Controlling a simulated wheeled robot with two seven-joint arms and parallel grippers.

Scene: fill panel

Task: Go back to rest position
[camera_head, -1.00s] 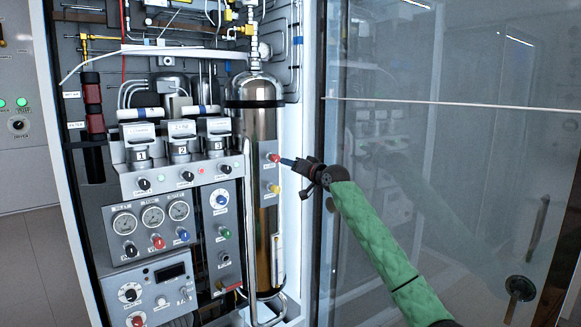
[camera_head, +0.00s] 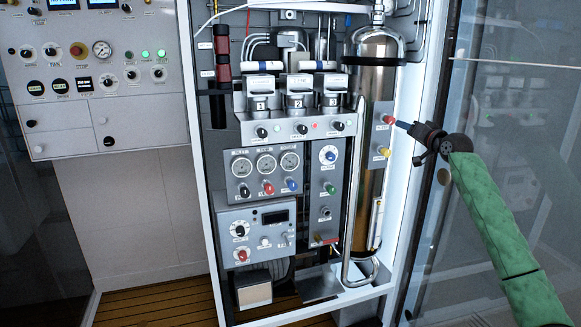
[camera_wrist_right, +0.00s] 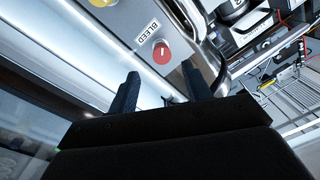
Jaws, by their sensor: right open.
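My right gripper (camera_head: 402,125) is open and empty, at the end of my green-sleeved arm coming in from the right. Its tips are close to a red knob (camera_head: 389,120) on a small plate on the metal cylinder. In the right wrist view the two dark fingers (camera_wrist_right: 160,86) stand apart, and the red knob (camera_wrist_right: 162,53) shows beyond the gap between them, next to a label reading BLEED (camera_wrist_right: 146,31). I cannot tell the exact distance to the knob; no grip on it shows. My left gripper is not in view.
The fill panel (camera_head: 285,210) with gauges and knobs stands left of the gripper. A yellow knob (camera_head: 383,152) sits below the red one. A glass door (camera_head: 500,210) is close on the right. A control cabinet (camera_head: 95,130) stands at the far left.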

